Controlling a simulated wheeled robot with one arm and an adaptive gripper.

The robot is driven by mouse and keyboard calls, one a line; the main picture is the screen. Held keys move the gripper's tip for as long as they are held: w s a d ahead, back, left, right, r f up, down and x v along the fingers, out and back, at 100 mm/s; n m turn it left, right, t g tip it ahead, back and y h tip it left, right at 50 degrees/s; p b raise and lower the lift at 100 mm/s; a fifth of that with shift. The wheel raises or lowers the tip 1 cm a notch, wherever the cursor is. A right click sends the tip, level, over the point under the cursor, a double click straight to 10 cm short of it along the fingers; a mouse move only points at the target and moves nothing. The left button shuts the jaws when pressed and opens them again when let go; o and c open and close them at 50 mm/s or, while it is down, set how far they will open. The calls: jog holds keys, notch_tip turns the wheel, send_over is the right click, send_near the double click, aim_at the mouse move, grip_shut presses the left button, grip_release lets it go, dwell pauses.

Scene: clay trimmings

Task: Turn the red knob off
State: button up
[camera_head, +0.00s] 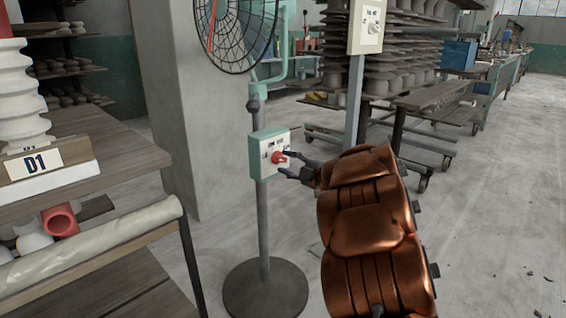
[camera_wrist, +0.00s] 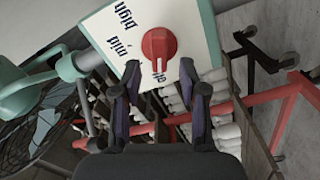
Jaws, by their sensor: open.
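The red knob (camera_head: 278,158) is on the white face of a green-edged control box (camera_head: 257,163) on the fan's pole. In the wrist view the knob (camera_wrist: 159,46) shows close up, with its raised ridge running roughly up and down the picture. The panel (camera_wrist: 112,28) has printed words, upside down, including "high" and "mid"; others are partly hidden. My gripper (camera_head: 286,162) is at the knob's right, its fingers apart and pointing at it. In the wrist view the open fingertips (camera_wrist: 160,78) lie below the knob, either side of its line; contact cannot be told.
The fan (camera_head: 236,30) stands above the box, on a round base (camera_head: 266,292). A wooden shelf (camera_head: 90,160) with pottery is at left. Another switch box (camera_head: 370,25) is on a post behind. Racks of pots fill the back; open floor lies right.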

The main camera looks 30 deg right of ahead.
jog(key=v, duration=0.9)
jog(key=shift+s, duration=0.4)
jog(key=shift+d+r, duration=0.1)
jog(key=w+d+r+m+g+h+p, duration=0.25)
jog(key=r+m+h+p, duration=0.45)
jog(key=r+p, duration=0.65)
jog(key=s+r+m+g+h+p, duration=0.3)
jog(key=s+r+m+h+p, duration=0.2)
jog(key=r+p, duration=0.35)
jog(key=s+a+r+m+g+y+p, duration=0.1)
jog(key=s+a+r+g+y+p, duration=0.1)
jog(key=s+a+p, duration=0.5)
jog(key=s+a+r+m+g+y+p, duration=0.1)
jog(key=s+a+r+g+y+p, duration=0.2)
jog(key=s+a+g+p, duration=0.4)
jog(key=s+a+r+m+g+y+p, duration=0.2)
jog(key=s+a+r+g+p, duration=0.3)
jog(key=s+a, duration=1.3)
jog(key=y+p, duration=0.1)
jog(key=p, duration=0.3)
jog(key=shift+s+a, duration=0.35)
jog(key=shift+a, duration=0.05)
